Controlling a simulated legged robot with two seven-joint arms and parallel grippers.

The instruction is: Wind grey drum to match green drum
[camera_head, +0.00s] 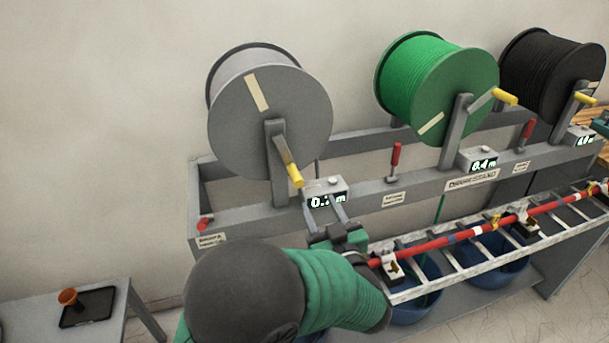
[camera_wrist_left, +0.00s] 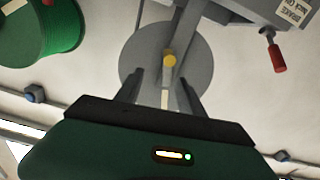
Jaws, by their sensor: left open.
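The grey drum (camera_head: 270,115) stands at the left of the drum stand, with a tan strip on its face. Its crank has a yellow handle (camera_head: 294,175) pointing down and slightly right. The green drum (camera_head: 437,88) stands to its right; its yellow crank handle (camera_head: 505,97) points up and right. My left gripper (camera_head: 322,207) is open below the grey drum's handle, in front of its counter (camera_head: 326,190), which it partly covers. In the left wrist view the yellow handle (camera_wrist_left: 169,61) lies beyond and between the open fingers (camera_wrist_left: 163,88), apart from them. My right gripper is not in view.
A black drum (camera_head: 553,75) stands at the right. Red brake levers (camera_head: 396,155) rise from the stand's rail. The green drum's counter (camera_head: 478,160) reads about 8.4 m or 0.4 m. A ladder tray with a red cable (camera_head: 450,240) runs in front, above blue tubs (camera_head: 497,272).

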